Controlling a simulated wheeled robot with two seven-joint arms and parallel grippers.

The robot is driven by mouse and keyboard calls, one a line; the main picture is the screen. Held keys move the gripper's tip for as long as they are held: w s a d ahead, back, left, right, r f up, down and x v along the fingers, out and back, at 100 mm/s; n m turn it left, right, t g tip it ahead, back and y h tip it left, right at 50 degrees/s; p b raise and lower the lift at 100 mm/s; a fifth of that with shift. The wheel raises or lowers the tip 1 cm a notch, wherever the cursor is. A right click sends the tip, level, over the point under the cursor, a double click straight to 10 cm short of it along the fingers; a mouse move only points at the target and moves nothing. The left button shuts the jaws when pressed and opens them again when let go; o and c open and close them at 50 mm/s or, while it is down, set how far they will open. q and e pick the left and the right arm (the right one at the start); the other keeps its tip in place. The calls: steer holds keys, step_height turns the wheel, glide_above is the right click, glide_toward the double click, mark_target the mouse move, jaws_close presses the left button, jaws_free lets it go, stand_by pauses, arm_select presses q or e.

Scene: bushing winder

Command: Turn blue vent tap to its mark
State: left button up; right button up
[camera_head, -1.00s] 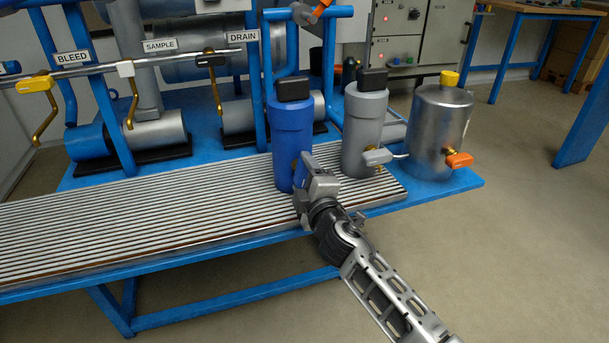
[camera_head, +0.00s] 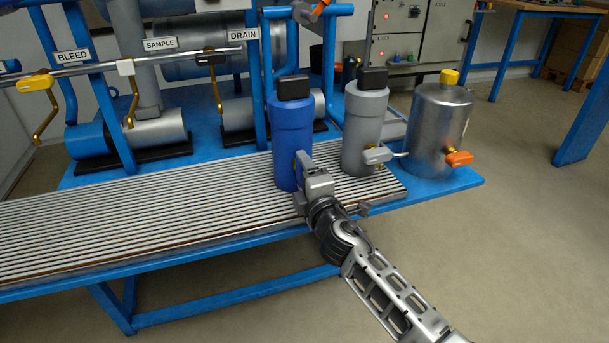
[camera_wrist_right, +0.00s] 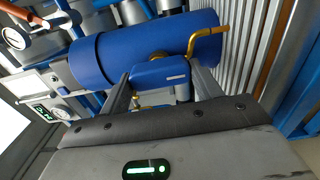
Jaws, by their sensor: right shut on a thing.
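The blue canister (camera_head: 291,130) with a black cap stands upright on the slatted bench (camera_head: 120,220). Its blue vent tap handle (camera_wrist_right: 160,72) shows in the right wrist view, on the side of the blue canister (camera_wrist_right: 110,50), beside a brass spout (camera_wrist_right: 205,32). My right gripper (camera_wrist_right: 160,85) is shut on the tap handle, with one finger at each end of it. In the head view my right gripper (camera_head: 302,170) is at the canister's lower right side and hides the handle. I cannot make out a mark. My left gripper is not in view.
A grey canister (camera_head: 364,130) with a grey tap (camera_head: 377,155) stands close to the right. Beyond it is a steel tank (camera_head: 437,130) with an orange tap (camera_head: 459,159). A pipe with hanging levers runs behind at left. The slats left of the blue canister are clear.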

steer(key=o, duration=1)
steer(key=shift+s, duration=0.1)
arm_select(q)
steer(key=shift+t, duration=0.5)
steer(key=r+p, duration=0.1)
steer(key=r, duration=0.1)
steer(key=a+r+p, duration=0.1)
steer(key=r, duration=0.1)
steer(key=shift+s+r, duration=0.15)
arm_select(e)
steer(key=v, duration=1.5)
steer(key=shift+s+d, duration=0.2)
steer(key=shift+s, duration=0.15)
